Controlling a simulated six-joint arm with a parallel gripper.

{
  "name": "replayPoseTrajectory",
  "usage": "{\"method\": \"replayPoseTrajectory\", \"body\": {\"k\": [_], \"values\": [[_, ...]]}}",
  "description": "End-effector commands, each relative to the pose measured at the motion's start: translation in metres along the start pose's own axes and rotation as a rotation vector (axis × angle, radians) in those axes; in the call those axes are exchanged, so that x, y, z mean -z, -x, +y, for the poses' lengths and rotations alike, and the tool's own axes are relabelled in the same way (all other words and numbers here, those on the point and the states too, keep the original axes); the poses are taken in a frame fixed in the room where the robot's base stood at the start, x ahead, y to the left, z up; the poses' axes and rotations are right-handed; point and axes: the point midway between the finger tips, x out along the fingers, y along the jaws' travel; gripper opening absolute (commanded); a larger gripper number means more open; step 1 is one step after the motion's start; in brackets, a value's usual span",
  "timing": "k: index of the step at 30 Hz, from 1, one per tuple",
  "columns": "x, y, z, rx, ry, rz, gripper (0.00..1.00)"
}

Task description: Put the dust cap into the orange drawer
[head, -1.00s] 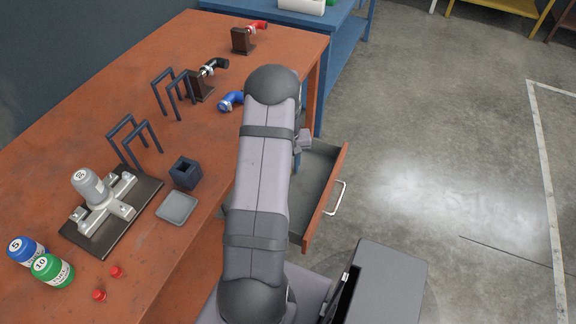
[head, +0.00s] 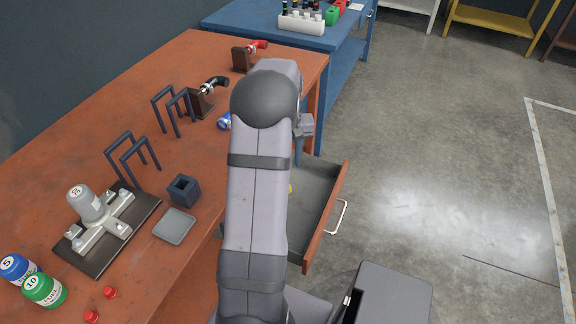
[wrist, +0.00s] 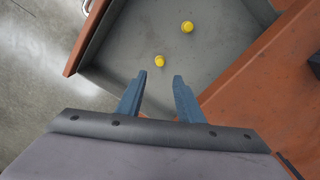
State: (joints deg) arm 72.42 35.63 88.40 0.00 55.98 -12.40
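The orange drawer (head: 325,217) is pulled out from the orange workbench, with a grey inside and a light handle. Two small yellow caps lie on its floor in the wrist view, one farther right (wrist: 187,27) and one nearer my fingertips (wrist: 160,61). A bit of yellow (head: 290,188) shows in the drawer beside my arm in the head view. My gripper (wrist: 159,78) is open and empty over the drawer, its blue fingers apart. My arm hides it in the head view. Two small red caps (head: 109,292) (head: 91,316) lie on the workbench; I cannot tell which kind the dust cap is.
The workbench (head: 150,85) also holds a grey filter on a metal fixture (head: 88,204), dark wire stands (head: 132,152), a square block (head: 184,190), a grey tray (head: 174,226) and blue and green cans (head: 44,290). The floor (head: 430,180) right of the drawer is clear.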

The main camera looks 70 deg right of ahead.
Motion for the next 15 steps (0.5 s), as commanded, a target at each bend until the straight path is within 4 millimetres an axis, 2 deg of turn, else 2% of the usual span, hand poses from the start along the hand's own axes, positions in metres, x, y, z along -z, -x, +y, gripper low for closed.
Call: {"method": "replayPoseTrajectory", "body": {"k": [9, 11, 14, 15], "values": [[-0.001, 0.004, -0.005, 0.0, 0.009, 0.0, 0.34], [-0.002, 0.005, -0.015, 0.0, 0.026, 0.0, 0.34], [-0.007, 0.009, -0.045, 0.0, 0.079, 0.001, 0.34], [-0.012, 0.011, -0.061, 0.0, 0.109, 0.001, 0.34]]}}
